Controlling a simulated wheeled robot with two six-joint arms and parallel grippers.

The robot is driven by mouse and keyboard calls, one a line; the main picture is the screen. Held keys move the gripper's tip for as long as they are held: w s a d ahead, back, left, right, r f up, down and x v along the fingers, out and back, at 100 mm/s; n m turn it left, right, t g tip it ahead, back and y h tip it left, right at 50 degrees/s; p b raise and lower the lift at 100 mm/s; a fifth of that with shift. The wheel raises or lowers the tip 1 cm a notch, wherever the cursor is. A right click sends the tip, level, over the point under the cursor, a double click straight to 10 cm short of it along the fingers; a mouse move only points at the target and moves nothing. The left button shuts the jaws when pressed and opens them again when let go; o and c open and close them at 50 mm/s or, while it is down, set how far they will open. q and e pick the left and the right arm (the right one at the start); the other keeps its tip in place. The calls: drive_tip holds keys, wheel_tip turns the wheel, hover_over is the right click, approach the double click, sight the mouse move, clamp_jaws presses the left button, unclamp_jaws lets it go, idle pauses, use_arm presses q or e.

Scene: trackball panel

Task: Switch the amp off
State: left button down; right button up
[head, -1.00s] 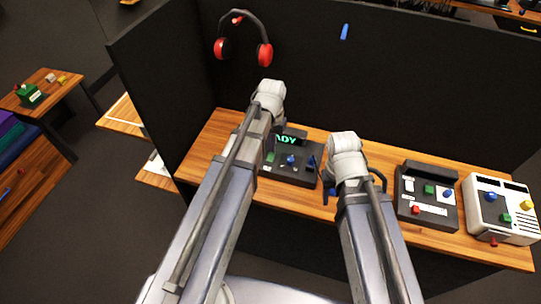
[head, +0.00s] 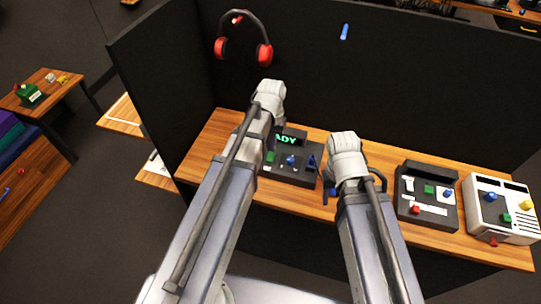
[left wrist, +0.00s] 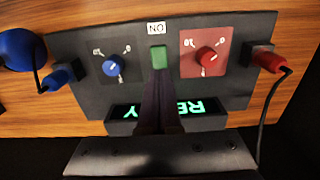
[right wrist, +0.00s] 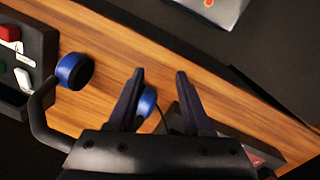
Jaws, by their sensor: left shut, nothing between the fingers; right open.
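The dark amp panel (head: 300,178) stands on the wooden bench with its green display (head: 285,139) lit; my left arm hides part of it. In the left wrist view the display (left wrist: 130,111) appears upside down, partly covered by my fingers. A green switch (left wrist: 158,57) sits in the middle beside a label (left wrist: 156,28) reading ON upside down. A blue knob (left wrist: 111,67) and a red knob (left wrist: 206,64) flank it. My left gripper (left wrist: 159,82) is shut and empty, fingertips close to the switch; contact is unclear. My right gripper (right wrist: 158,78) is open and empty over the bench.
Blue (left wrist: 60,76) and red (left wrist: 266,59) plugs sit at the panel's sides. A dark device (head: 426,212) and a white device (head: 500,215) stand right. Red headphones (head: 265,55) hang on the dark partition (head: 400,90).

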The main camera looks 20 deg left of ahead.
sight(273, 156)
use_arm(q)
drive_tip(key=shift+f+b, duration=1.1)
use_arm(e)
drive_tip(key=shift+f, duration=1.15)
use_arm(q)
drive_tip(key=shift+r, duration=0.1)
use_arm(e)
drive_tip(key=shift+r, duration=0.1)
use_arm(q)
wheel_tip(273, 156, up, 7)
drive_tip(key=p, duration=0.7)
use_arm(e)
wheel_tip(273, 156, up, 7)
use_arm(q)
drive_tip(key=shift+s+d, duration=0.3)
drive_tip(key=s+d+m+y, duration=0.1)
drive_tip(key=s+d+m, duration=0.2)
drive_tip(key=s+d, duration=0.7)
drive_tip(key=s, duration=0.3)
drive_tip(key=shift+s, duration=0.35)
